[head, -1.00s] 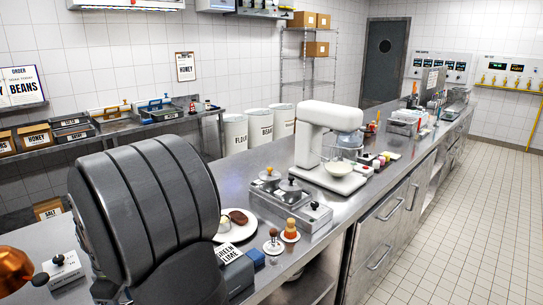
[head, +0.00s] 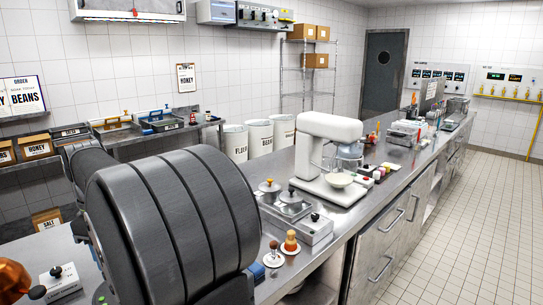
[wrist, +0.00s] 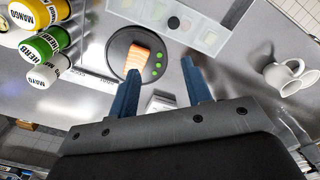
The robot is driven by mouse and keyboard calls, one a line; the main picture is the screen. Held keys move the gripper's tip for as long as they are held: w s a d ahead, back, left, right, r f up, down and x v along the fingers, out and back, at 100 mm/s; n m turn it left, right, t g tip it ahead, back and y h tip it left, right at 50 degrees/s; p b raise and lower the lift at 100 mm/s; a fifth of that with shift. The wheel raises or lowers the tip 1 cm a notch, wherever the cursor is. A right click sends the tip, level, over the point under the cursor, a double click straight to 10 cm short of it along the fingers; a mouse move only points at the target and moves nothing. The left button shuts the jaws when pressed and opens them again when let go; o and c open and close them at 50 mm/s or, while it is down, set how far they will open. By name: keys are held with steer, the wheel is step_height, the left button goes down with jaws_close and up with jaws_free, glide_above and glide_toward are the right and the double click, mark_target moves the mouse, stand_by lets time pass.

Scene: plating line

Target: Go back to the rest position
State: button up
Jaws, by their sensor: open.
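My gripper (wrist: 160,66) shows in the wrist view with its two blue fingers spread and nothing between them. An orange-and-white striped piece (wrist: 138,57), like salmon, lies on a round black pad (wrist: 122,42) with green dots, beyond the left finger's tip. I cannot tell the exact gap between them. In the head view my own dark grey arm fills the lower left, and the gripper itself is out of sight there.
In the wrist view, bottles (wrist: 42,45) labelled mango, herb and mayo stand left; white cups (wrist: 285,75) lie right. In the head view, a white stand mixer (head: 328,150), a steel unit with knobs (head: 305,222) and small knobbed items (head: 290,243) stand on the steel counter beside my arm.

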steer(key=w+d+f+m, duration=0.2)
steer(key=w+m, duration=0.3)
steer(key=w, duration=0.6)
steer(key=s+a+r+n, duration=0.2)
steer(key=s+n, duration=0.4)
steer(key=s, duration=0.7)
step_height(320, 180, down, 7)
steer(key=s, duration=0.1)
steer(key=shift+r, duration=0.2)
